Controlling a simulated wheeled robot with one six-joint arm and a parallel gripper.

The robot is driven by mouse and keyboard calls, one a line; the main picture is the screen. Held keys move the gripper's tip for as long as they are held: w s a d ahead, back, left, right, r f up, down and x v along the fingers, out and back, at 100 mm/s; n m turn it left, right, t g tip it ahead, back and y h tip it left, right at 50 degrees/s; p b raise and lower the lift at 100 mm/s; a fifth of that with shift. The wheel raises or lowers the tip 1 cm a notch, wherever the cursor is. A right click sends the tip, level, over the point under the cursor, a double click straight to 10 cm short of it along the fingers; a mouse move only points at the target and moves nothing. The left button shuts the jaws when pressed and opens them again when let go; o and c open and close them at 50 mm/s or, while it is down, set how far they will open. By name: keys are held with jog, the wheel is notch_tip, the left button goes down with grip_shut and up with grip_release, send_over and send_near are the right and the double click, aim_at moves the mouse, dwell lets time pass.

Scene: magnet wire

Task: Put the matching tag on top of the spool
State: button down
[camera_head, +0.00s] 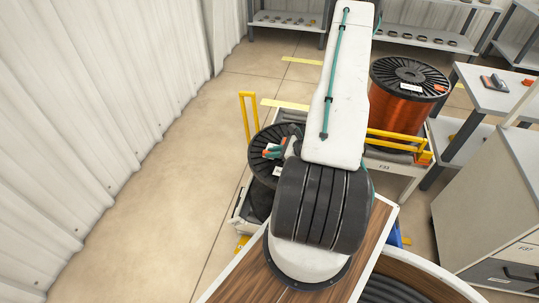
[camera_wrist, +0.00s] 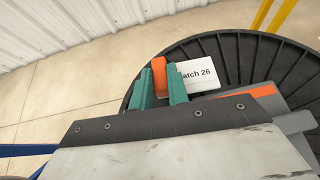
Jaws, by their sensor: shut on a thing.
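My gripper (camera_wrist: 161,85) has teal fingers shut on the orange end of a tag (camera_wrist: 160,66). A white card (camera_wrist: 200,75) reading "atch 26" shows just right of the fingers; its first letter is hidden. It seems to be part of the tag. The black ribbed flange of a spool (camera_wrist: 235,55) lies below it; I cannot tell if the tag touches it. In the head view the same spool (camera_head: 257,160) is partly hidden by my arm, with my gripper (camera_head: 271,152) over it. A white label (camera_head: 277,170) shows near its middle.
A second spool (camera_head: 397,110) with copper wire stands at the right, with a white label and an orange piece on top. Yellow rails (camera_head: 245,115) stand by the spools. A grey table (camera_head: 500,95) holds small items. Floor at the left is clear.

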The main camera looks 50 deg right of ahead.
jog(key=shift+w+d+f, duration=0.1)
jog(key=shift+w+d, duration=0.05)
jog(key=shift+w, duration=0.4)
jog(key=shift+w+d, duration=0.15)
jog(key=shift+w, duration=0.35)
jog(key=shift+w+d+f, duration=0.1)
jog(key=shift+w+f, duration=0.1)
jog(key=shift+f, duration=0.7)
jog(key=shift+w+f, duration=0.15)
jog(key=shift+f, duration=0.75)
jog(key=c, duration=1.4)
grip_release()
jog(key=shift+f, duration=0.1)
jog(key=shift+o, duration=0.2)
